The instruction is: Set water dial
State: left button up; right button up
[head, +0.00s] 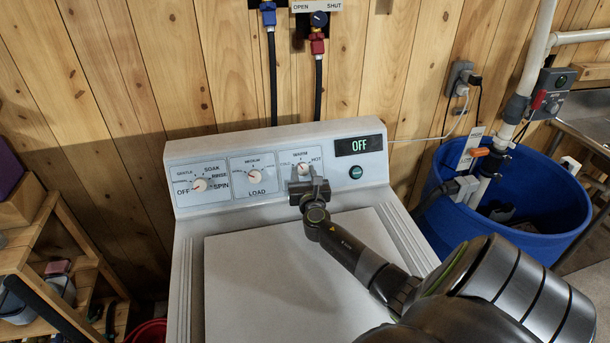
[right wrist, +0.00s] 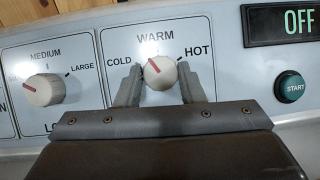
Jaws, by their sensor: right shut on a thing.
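The water dial (head: 303,168) is a white knob with a red mark, at the right of the washer's dials. In the right wrist view the dial (right wrist: 161,73) sits under WARM, with COLD at its left and HOT at its right. Its red mark points up and left, between COLD and WARM. My right gripper (head: 304,180) is at the panel, its fingers (right wrist: 160,84) on either side of the knob and shut on it. My left gripper is not in view.
The load dial (right wrist: 44,88) and the cycle dial (head: 200,185) are to the left. The display (head: 358,146) reads OFF, above a green START button (head: 356,172). The washer's lid (head: 250,280) is clear. A blue tub (head: 550,255) stands at the right, a wooden shelf (head: 65,235) at the left.

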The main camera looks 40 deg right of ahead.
jog(key=m+g+h, duration=0.1)
jog(key=m, duration=0.1)
jog(key=m+g, duration=0.1)
jog(key=m, duration=0.2)
jog(key=m+g+h, duration=0.1)
jog(key=m, duration=0.1)
jog(key=shift+w+a+m+h, duration=0.1)
jog(key=shift+a+m+h, duration=0.05)
jog(key=shift+m+h, duration=0.2)
jog(key=shift+m, duration=0.25)
jog(key=o, duration=1)
jog(key=b+v, duration=0.1)
jog(key=v, duration=0.7)
jog(key=b+v, duration=0.1)
jog(key=v, duration=0.7)
jog(key=shift+w+a+r+b, duration=0.1)
jog(key=shift+r+b, duration=0.15)
jog(key=shift+b, duration=0.05)
jog(key=shift+s+a+r, duration=0.15)
jog(key=shift+s+a, duration=0.35)
jog(key=shift+s, duration=0.05)
